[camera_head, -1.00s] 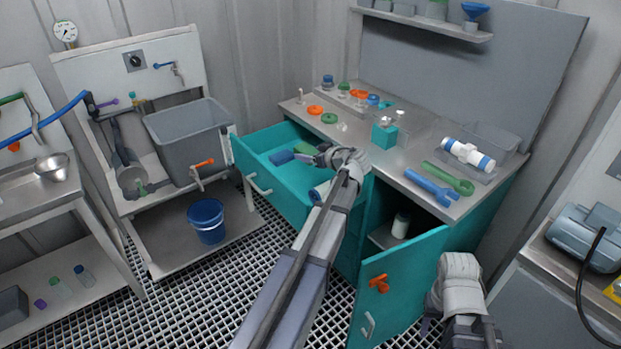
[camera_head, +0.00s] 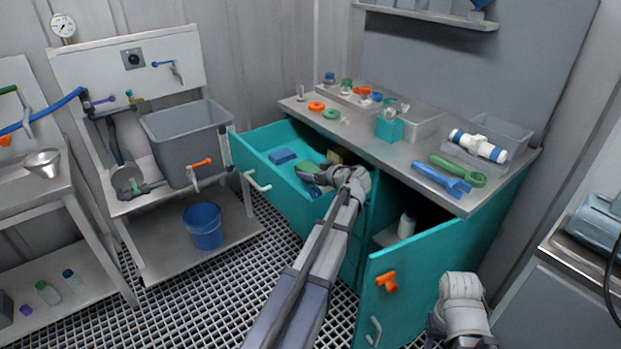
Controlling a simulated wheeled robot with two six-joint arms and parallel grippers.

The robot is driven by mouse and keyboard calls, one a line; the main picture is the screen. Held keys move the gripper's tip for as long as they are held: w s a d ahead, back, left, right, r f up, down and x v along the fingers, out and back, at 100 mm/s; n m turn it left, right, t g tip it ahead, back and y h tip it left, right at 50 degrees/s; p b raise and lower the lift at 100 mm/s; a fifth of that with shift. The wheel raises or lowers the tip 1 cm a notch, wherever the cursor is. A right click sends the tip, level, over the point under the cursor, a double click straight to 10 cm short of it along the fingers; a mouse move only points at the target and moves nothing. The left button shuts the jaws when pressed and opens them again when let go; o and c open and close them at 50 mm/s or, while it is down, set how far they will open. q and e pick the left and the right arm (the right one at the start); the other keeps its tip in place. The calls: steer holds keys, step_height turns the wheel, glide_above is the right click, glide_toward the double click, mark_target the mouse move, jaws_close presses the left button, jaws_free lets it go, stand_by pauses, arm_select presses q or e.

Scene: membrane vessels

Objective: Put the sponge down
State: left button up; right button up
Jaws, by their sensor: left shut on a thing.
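A green piece that looks like the sponge (camera_head: 305,168) is at the fingertips of my left gripper (camera_head: 312,175), inside the open teal drawer (camera_head: 262,174). My left gripper is shut on it, low in the drawer. Whether the sponge touches the drawer floor I cannot tell. A blue block (camera_head: 282,156) lies in the drawer just left of and behind the sponge. Part of a blue item (camera_head: 316,191) shows in front of the gripper, and a tan item (camera_head: 335,157) behind it. My wrist hides the drawer's right part. Only a part of my right arm shows, at lower right; its gripper is out of view.
A teal cabinet door (camera_head: 400,285) stands open to the right. The drawer floor is bare at left.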

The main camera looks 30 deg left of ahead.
arm_select(q)
steer(key=shift+r, duration=0.1)
steer(key=shift+f, duration=0.25)
steer(key=shift+s+f+b, duration=0.1)
steer(key=shift+b, duration=0.3)
